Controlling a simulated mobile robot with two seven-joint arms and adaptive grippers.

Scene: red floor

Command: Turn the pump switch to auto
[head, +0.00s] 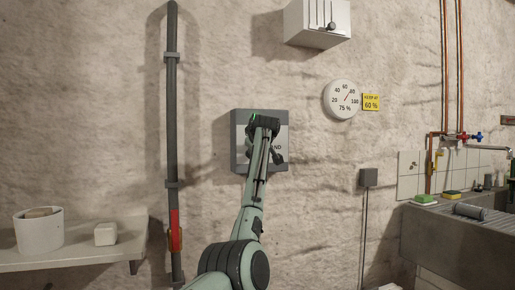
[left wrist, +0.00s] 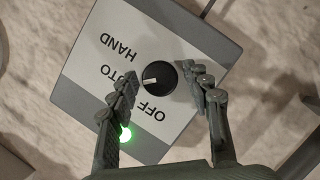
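The pump switch box (head: 240,160) is a grey wall box with a white face, partly hidden behind my left arm in the head view. In the left wrist view the box (left wrist: 195,35) shows a black round knob (left wrist: 163,74) with a white pointer mark. The labels read HAND, a partly covered AUTO, and OFF. The mark points left, toward the partly covered AUTO label. A green lamp (left wrist: 125,134) is lit near the box's edge. My left gripper (left wrist: 161,71) is open, its fingers on either side of the knob with visible gaps. My right gripper is not in view.
A dark vertical pipe (head: 172,120) with a red section runs left of the box. A shelf (head: 75,260) holds a white pot (head: 39,232). A round gauge (head: 341,99) hangs to the right beside a yellow "60 %" tag (head: 371,102). A sink (head: 455,245) stands far right.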

